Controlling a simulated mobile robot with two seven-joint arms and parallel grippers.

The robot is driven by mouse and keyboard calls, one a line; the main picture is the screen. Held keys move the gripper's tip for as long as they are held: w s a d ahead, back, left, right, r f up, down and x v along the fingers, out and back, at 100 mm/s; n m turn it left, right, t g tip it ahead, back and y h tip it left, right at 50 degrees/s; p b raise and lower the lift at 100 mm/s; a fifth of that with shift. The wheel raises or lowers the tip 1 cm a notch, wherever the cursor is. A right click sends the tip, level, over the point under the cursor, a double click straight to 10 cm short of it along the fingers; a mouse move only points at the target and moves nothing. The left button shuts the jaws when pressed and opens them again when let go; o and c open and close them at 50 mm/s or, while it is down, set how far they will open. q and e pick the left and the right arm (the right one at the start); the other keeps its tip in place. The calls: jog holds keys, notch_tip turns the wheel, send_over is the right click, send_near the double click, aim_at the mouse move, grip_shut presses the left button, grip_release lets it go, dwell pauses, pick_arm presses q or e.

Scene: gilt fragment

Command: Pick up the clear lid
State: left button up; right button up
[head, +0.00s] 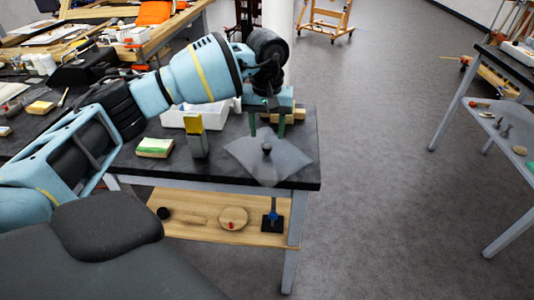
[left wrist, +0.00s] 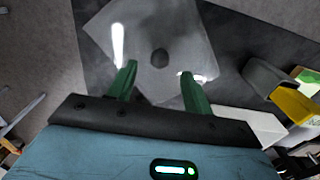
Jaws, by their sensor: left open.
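The clear lid (head: 268,168) is a see-through square sheet with a small dark knob (head: 267,149) at its middle. It lies on the dark bench top near the front right corner, one corner reaching the front edge. In the left wrist view the lid (left wrist: 190,45) shows below the fingers, with its knob (left wrist: 160,57) between and just beyond the fingertips. My left gripper (head: 267,133) is open, its green fingers pointing down over the lid. It holds nothing; whether the fingertips touch the lid I cannot tell. My right gripper is not in view.
Left of the lid stand a grey holder (head: 198,146) with a yellow top and a green-and-cream block (head: 155,147). A white box (head: 205,117) and a wooden block (head: 297,115) sit behind. A lower wooden shelf (head: 185,205) holds small items. Floor right of the bench is clear.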

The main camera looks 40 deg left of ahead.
aim_at(267, 145)
pick_arm(q)
jog(key=shift+f, duration=2.25)
jog(key=c, duration=1.1)
jog(key=shift+r, duration=0.1)
jog(key=shift+r, duration=0.4)
jog(key=r, duration=0.2)
jog(key=shift+s+d+r, duration=0.2)
jog(key=shift+s+r, duration=0.1)
jog(key=shift+s, duration=0.05)
jog(key=s+d+r+b, duration=0.1)
jog(key=s+d, duration=0.7)
jog(key=s, duration=0.5)
jog(key=shift+d+r, duration=0.15)
jog(key=shift+r, duration=0.05)
